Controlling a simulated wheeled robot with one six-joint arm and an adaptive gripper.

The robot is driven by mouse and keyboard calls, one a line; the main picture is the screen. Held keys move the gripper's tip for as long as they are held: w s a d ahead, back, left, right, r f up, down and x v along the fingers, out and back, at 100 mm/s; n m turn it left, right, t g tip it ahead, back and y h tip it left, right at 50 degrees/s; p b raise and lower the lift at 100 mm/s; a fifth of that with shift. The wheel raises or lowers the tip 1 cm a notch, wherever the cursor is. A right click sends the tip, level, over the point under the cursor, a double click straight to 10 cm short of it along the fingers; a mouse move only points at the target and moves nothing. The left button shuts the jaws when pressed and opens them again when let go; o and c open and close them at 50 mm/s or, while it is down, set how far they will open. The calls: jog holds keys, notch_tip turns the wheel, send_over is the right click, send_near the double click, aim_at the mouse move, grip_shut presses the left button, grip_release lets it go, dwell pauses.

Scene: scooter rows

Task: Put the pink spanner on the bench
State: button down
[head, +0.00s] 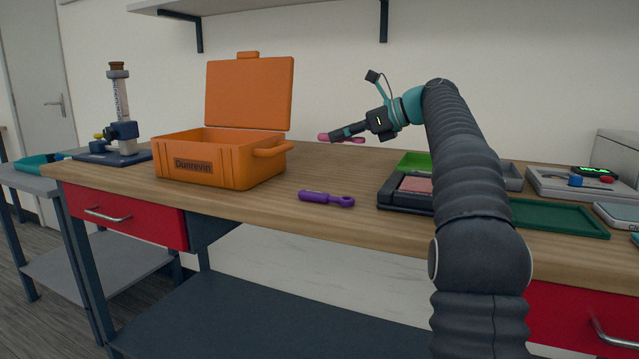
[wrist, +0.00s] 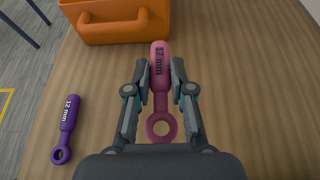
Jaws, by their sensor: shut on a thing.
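The pink spanner (wrist: 160,95), marked 17 mm, is between the fingers of my gripper (wrist: 160,80) in the wrist view. The fingers are shut on it, with its handle pointing away and its ring end near the palm. In the head view my gripper (head: 338,135) holds the pink spanner (head: 352,140) above the bench (head: 330,171). The wooden bench top also fills most of the wrist view (wrist: 240,80). The fingers hide part of the spanner in the head view.
An open orange toolbox (head: 225,165) marked Dunrevin stands left of my gripper. A purple spanner (head: 326,198), marked 12 mm, lies near the bench's front edge. Trays, including a green one (head: 560,217), crowd the right. A blue stand (head: 120,130) is at far left. Bare wood lies beneath my gripper.

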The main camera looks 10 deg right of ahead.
jog(key=b, duration=0.3)
send_over(317, 184)
jog(key=f, duration=0.4)
jog(key=shift+w+a+f, duration=0.15)
jog(key=shift+a+f, duration=0.1)
jog(key=shift+a, duration=0.1)
jog(key=shift+f+b, duration=1.05)
jog(key=shift+f, duration=0.9)
jog(key=shift+f, duration=0.1)
jog(key=c, duration=1)
grip_release()
jog(key=shift+s+d+r, duration=0.2)
jog(key=shift+d+r, duration=0.1)
jog(key=p+v, duration=0.2)
jog(key=v, duration=0.9)
jog(key=shift+s+d+f, duration=0.1)
jog(key=shift+s, duration=0.05)
